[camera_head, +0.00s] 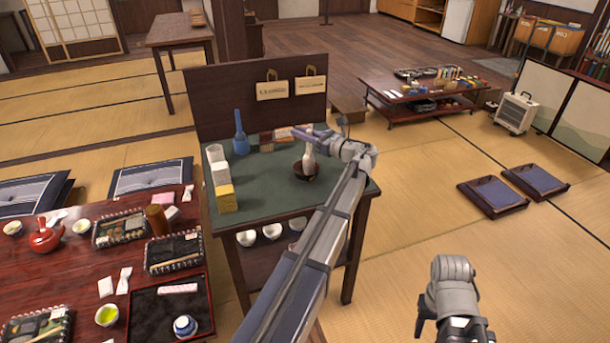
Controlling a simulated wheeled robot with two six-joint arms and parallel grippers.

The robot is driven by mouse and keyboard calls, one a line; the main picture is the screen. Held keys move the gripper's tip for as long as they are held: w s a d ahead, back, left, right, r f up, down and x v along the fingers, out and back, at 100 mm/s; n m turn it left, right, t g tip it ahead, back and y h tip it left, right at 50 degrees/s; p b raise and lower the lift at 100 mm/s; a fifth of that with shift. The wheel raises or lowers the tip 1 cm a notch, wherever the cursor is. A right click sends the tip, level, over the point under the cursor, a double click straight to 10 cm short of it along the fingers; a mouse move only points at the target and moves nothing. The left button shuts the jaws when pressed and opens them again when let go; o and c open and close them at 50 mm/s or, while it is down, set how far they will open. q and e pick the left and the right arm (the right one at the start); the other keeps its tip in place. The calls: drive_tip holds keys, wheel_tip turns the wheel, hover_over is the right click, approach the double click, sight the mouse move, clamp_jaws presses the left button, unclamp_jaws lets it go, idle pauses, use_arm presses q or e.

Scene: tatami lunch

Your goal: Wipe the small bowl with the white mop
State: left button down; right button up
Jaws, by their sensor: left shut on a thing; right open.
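The white mop (308,158) is upright on the green-topped stand, with its wide end down in the small dark bowl (304,177). My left gripper (309,136) is shut on the mop's upper part, above the bowl. The gripper hides the top of the mop. The mop's lower end overlaps the bowl, and I cannot tell how firmly it touches the inside. My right gripper (457,328) is open, low at the bottom edge, away from the stand and partly cut off by the frame.
The green-topped stand (262,190) also holds a blue mop (240,134), a stack of white and yellow blocks (222,180) and small boxes (285,135). White bowls (271,231) sit on its lower shelf. A red table (75,262) with lunch things stands left.

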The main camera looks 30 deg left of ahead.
idle(0.3)
use_arm(q)
drive_tip(key=m+t+h, duration=0.4)
drive_tip(key=t, duration=0.1)
drive_tip(key=m+t+h, duration=0.5)
drive_tip(key=s+m+t+h, duration=0.1)
drive_tip(key=m+t+h, duration=0.3)
drive_tip(key=t, duration=0.1)
drive_tip(key=shift+d+m+t, duration=0.15)
drive_tip(key=shift+m+t, duration=0.15)
drive_tip(key=shift+m, duration=0.1)
drive_tip(key=n+g+y, duration=0.4)
drive_tip(key=g, duration=0.1)
drive_tip(key=n+g+y, duration=0.4)
drive_tip(key=n+g, duration=0.1)
drive_tip(key=n+g+y, duration=0.4)
drive_tip(key=g+y, duration=0.1)
drive_tip(key=shift+w+d+n+g, duration=0.3)
drive_tip(key=shift+d+n, duration=0.05)
drive_tip(key=shift+n, duration=0.05)
